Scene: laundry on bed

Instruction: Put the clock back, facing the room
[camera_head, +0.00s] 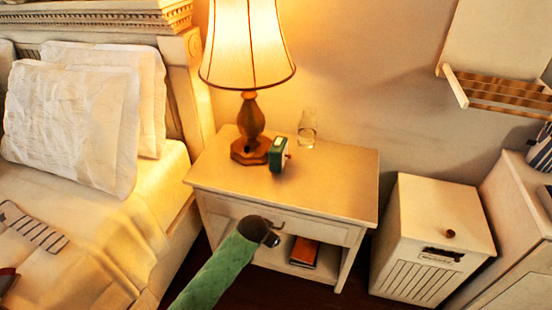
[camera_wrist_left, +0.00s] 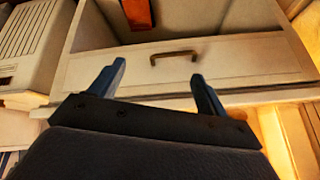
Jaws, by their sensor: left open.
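The clock (camera_head: 278,155), a small green box shape, stands on the nightstand top (camera_head: 330,190), close to the right of the lamp base. I cannot tell clearly which way its face points. My left gripper (camera_head: 268,235) is in front of the nightstand drawer, lower and nearer than the clock, and apart from it. In the left wrist view the gripper (camera_wrist_left: 155,85) is open, with nothing between its two blue fingers. The drawer front and its handle (camera_wrist_left: 175,57) lie beyond the fingers. The clock does not show in the wrist view. My right gripper is not in view.
A lit lamp (camera_head: 250,125) and a clear glass bottle (camera_head: 307,130) stand at the back of the nightstand. The top's right and front are clear. An orange book (camera_head: 303,252) lies on the lower shelf. A bed is left, a white hamper (camera_head: 430,225) right.

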